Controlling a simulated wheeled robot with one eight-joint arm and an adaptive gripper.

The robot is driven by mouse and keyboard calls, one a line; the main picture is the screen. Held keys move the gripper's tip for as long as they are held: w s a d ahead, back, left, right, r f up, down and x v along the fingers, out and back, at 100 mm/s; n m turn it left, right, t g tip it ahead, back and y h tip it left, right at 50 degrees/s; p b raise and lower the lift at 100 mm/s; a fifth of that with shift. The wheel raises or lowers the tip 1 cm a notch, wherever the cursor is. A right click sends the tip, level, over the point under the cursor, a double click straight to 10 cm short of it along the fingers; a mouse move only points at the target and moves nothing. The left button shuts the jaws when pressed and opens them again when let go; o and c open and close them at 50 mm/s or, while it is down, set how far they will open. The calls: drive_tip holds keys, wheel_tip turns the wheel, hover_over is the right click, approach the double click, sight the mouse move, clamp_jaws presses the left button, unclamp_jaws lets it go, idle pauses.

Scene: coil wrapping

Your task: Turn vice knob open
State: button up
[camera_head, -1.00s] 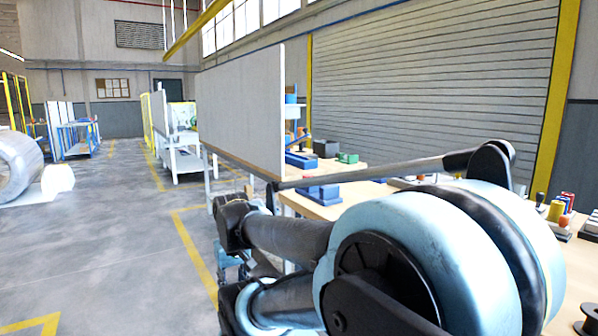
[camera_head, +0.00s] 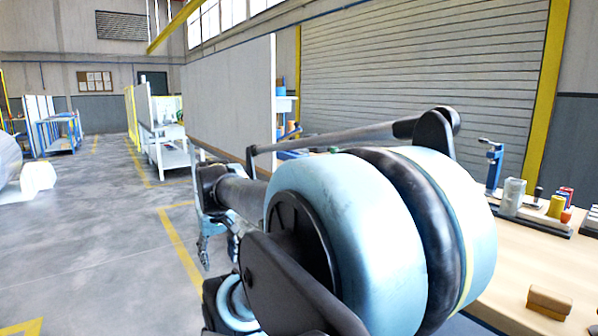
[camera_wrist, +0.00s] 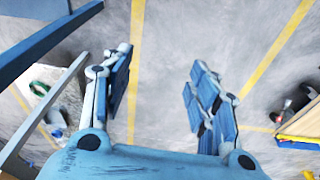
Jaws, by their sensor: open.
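My gripper (camera_wrist: 160,62) is open and empty in the wrist view, its two blue fingers spread apart above the grey floor. In the head view, my gripper (camera_head: 214,245) hangs at the end of my arm, left of the workbench and over the floor. No vice knob can be made out in either current view. My blue and black arm covers much of the bench in the head view. A blue upright device (camera_head: 494,165) stands at the back of the bench on the right; I cannot tell whether it is a vice.
The wooden workbench (camera_head: 505,262) holds a brown block (camera_head: 549,302) and a rack with a yellow cylinder (camera_head: 556,206). A large grey panel (camera_head: 235,100) stands behind my arm. In the wrist view, bench edges flank my gripper on both sides. Open floor lies left.

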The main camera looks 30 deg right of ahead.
drive_tip(key=w+d+r+g, duration=0.1)
drive_tip(key=w+d+r, duration=0.6)
drive_tip(key=r, duration=0.3)
drive_tip(key=w+d+r, duration=0.7)
drive_tip(key=r, duration=0.3)
drive_tip(key=w+d+r, duration=0.2)
drive_tip(key=d+r, duration=0.2)
drive_tip(key=d, duration=0.4)
drive_tip(key=w+d+r+g, duration=0.15)
drive_tip(key=d+r, duration=0.25)
drive_tip(key=d, duration=0.4)
drive_tip(key=w+d+r+t, duration=0.15)
drive_tip(key=d+r, duration=0.25)
drive_tip(key=d, duration=0.5)
drive_tip(key=shift+g, duration=0.5)
drive_tip(key=f, duration=1.7)
drive_tip(key=shift+w, duration=0.35)
drive_tip(key=c, duration=1.1)
